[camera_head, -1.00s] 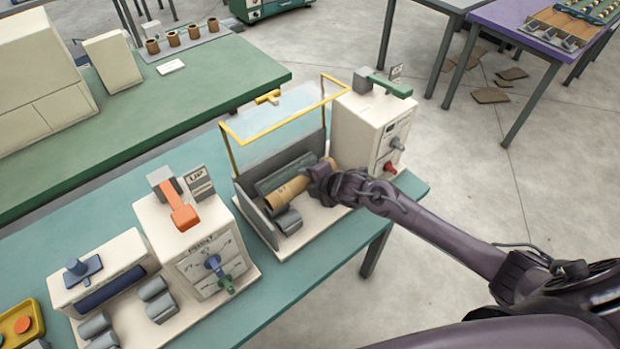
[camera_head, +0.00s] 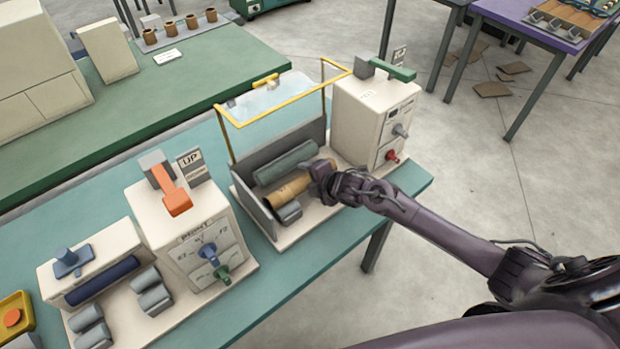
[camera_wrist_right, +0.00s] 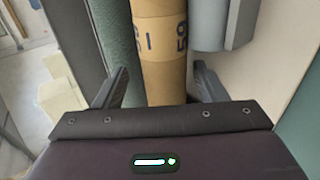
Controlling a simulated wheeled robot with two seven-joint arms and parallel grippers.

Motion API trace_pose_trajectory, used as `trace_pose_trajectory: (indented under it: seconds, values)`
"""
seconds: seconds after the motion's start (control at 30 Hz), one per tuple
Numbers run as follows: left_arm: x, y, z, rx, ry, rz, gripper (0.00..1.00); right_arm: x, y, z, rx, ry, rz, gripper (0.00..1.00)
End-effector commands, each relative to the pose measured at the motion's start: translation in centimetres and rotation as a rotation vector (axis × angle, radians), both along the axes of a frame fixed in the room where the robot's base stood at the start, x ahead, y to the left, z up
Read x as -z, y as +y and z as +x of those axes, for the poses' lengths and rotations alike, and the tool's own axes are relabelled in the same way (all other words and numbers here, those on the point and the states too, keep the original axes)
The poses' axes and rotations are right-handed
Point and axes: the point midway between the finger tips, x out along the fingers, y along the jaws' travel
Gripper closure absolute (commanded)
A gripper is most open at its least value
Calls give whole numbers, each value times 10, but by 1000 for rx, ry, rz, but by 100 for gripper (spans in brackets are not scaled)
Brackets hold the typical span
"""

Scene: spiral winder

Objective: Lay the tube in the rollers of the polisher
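The brown cardboard tube (camera_head: 287,190) lies low in the bed of the polisher (camera_head: 283,238), alongside the long green roller (camera_head: 288,162) and a short grey roller (camera_head: 289,212). In the right wrist view the tube (camera_wrist_right: 161,60) runs between the green roller (camera_wrist_right: 117,40) and a grey roller (camera_wrist_right: 222,20); whether it touches both is not clear. My left gripper is not in view.
The polisher's clear yellow-framed guard (camera_head: 283,101) is raised above the bed. A control box with a green handle (camera_head: 375,120) stands close to the right. A printer-like machine with an orange lever (camera_head: 190,232) stands to the left. The teal table's front edge is clear.

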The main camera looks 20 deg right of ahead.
Motion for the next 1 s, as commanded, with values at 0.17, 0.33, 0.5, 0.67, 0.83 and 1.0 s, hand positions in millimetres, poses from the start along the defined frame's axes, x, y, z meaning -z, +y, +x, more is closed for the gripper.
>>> trace_pose_trajectory:
  seconds: [0.17,0.33,0.5,0.67,0.83,1.0]
  values:
    - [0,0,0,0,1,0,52,0,0,0,0,1,0,35]
    - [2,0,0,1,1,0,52,-4,-3,-6,0,-1,-2,35]
    - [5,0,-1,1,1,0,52,-17,-9,-24,-2,1,-4,35]
    - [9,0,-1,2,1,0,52,-31,-15,-42,-3,1,-3,35]
    - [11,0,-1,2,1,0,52,-43,-21,-55,0,1,-3,35]
    - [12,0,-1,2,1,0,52,-47,-22,-58,1,1,-1,35]
